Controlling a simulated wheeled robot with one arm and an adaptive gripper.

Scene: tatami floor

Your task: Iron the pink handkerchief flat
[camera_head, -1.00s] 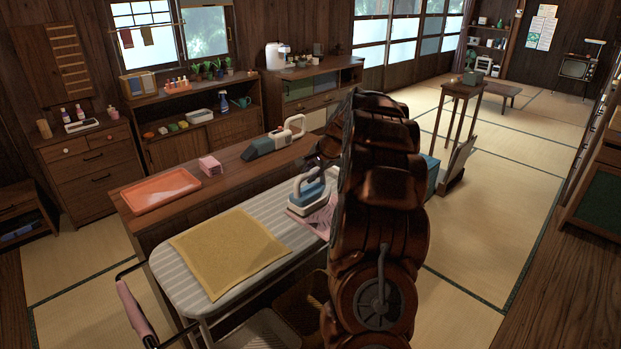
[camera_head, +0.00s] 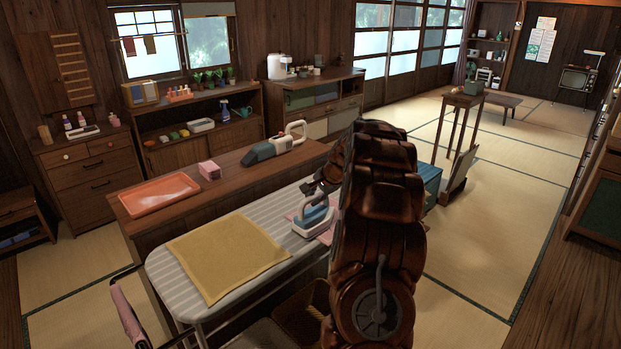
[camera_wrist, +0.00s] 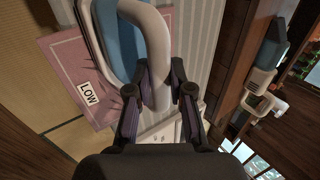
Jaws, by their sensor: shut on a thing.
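The pink handkerchief (camera_wrist: 62,62) lies on the striped ironing board (camera_head: 178,277), with creases beside the iron in the wrist view. In the head view only small parts of it (camera_head: 328,236) show around the iron. The blue and white iron (camera_head: 312,219) is over the handkerchief; its blue body and pale handle (camera_wrist: 155,50) fill the top middle of the wrist view. Whether its sole touches the cloth is hidden. My gripper (camera_wrist: 160,78) is shut on the iron's handle, one finger on each side. A "LOW" label (camera_wrist: 88,93) shows beside the iron.
A yellow cloth (camera_head: 225,255) covers the board's left part. The wooden counter (camera_head: 237,185) behind holds an orange tray (camera_head: 158,193), a pink box (camera_head: 209,170) and a handheld vacuum (camera_head: 272,149). My arm hides the board's right end.

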